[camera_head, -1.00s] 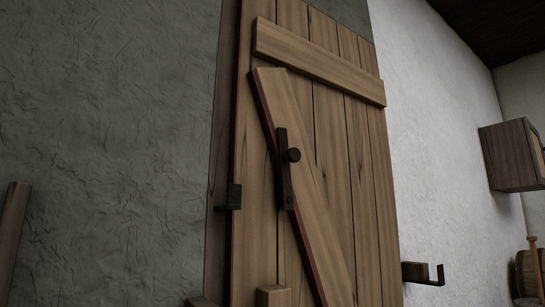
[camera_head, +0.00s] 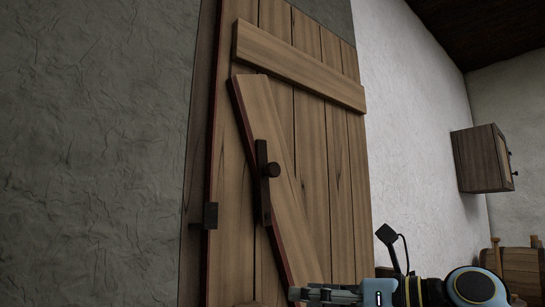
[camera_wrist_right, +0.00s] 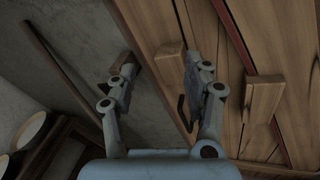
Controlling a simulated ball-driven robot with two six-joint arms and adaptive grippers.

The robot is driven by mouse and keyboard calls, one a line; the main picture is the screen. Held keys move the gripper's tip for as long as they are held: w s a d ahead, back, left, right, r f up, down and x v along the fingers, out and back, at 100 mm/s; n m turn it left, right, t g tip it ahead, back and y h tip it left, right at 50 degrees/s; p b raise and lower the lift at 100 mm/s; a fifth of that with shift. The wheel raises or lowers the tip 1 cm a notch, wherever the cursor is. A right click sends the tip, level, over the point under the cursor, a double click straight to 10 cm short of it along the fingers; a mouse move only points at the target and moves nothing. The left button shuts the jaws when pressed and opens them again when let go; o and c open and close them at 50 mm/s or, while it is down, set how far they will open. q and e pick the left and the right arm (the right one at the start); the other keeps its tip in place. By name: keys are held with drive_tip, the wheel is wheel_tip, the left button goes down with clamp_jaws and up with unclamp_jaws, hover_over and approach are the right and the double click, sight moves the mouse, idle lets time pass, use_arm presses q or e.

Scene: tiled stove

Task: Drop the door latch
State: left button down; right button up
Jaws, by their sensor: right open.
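The plank door (camera_head: 318,150) stands closed-looking in the head view. A dark catch (camera_head: 211,215) sits at the door's left edge, lower than the knob and apart from the bar. My right gripper (camera_head: 305,294) is at the bottom of the head view, below and right of the latch. In the right wrist view, my right gripper (camera_wrist_right: 161,66) is open with nothing held. The latch cannot be made out there. My left gripper is out of view.
In the right wrist view, a wooden block (camera_wrist_right: 170,52) and a dark hook (camera_wrist_right: 182,115) show between the fingers. A wall cabinet (camera_head: 483,158) hangs at the right. The grey wall (camera_head: 90,150) left of the door is bare.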

sight(276, 168)
wheel_tip(276, 168, up, 20)
drive_tip(key=s+d+r+n+t+h+p, duration=0.1)
drive_tip(key=s+d+n+t, duration=0.1)
drive_tip(key=n+t, duration=0.15)
drive_tip(key=shift+n+g, duration=0.45)
drive_tip(key=shift+n, duration=0.1)
drive_tip(key=x, duration=0.5)
drive_tip(key=p+x, duration=0.1)
drive_tip(key=x, duration=0.5)
drive_tip(key=shift+w+f, duration=0.2)
drive_tip(key=shift+w, duration=0.05)
drive_tip(key=shift+c, duration=0.4)
clamp_jaws()
